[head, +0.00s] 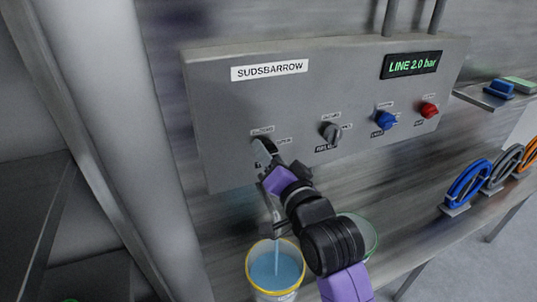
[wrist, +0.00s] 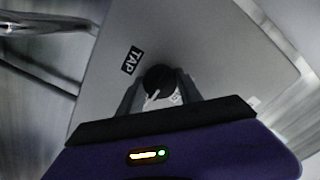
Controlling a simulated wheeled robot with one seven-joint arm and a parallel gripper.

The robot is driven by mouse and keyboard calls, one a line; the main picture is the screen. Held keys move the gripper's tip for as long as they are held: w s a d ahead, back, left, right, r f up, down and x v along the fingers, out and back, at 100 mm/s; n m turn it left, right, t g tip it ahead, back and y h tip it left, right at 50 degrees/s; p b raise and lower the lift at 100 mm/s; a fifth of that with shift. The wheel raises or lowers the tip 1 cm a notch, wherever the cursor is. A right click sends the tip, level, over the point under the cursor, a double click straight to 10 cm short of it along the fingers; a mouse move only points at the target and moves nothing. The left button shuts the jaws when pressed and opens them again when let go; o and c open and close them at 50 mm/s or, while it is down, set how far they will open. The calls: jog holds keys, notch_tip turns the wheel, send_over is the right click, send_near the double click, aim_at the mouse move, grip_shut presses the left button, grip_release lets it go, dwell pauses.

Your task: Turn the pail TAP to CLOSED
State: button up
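The tap knob (head: 265,147) is a dark knob at the lower left of the grey SUDSBARROW panel, with small labels around it. In the wrist view the black knob (wrist: 159,79) with a pale pointer mark lies between my fingertips, beside the TAP label (wrist: 131,60). My gripper (head: 268,162) is at the knob, its two fingers apart, one on each side; I cannot tell whether they touch it. The pail (head: 272,293), with a yellow rim, stands below and holds blue liquid. A pale blue stream falls into it from the spout (head: 277,229), partly hidden by my arm.
A second dark knob (head: 331,133), a blue knob (head: 386,120) and a red knob (head: 429,110) sit farther right on the panel. A green-rimmed container (head: 370,236) stands partly behind my arm. A pale column (head: 100,110) rises at left.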

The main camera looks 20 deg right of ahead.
jog(key=c, duration=0.5)
jog(key=shift+d+n+p, duration=0.1)
jog(key=shift+n+p, duration=1.25)
jog(key=shift+n, duration=7.65)
jog(key=o, duration=1.3)
jog(key=shift+o, duration=0.2)
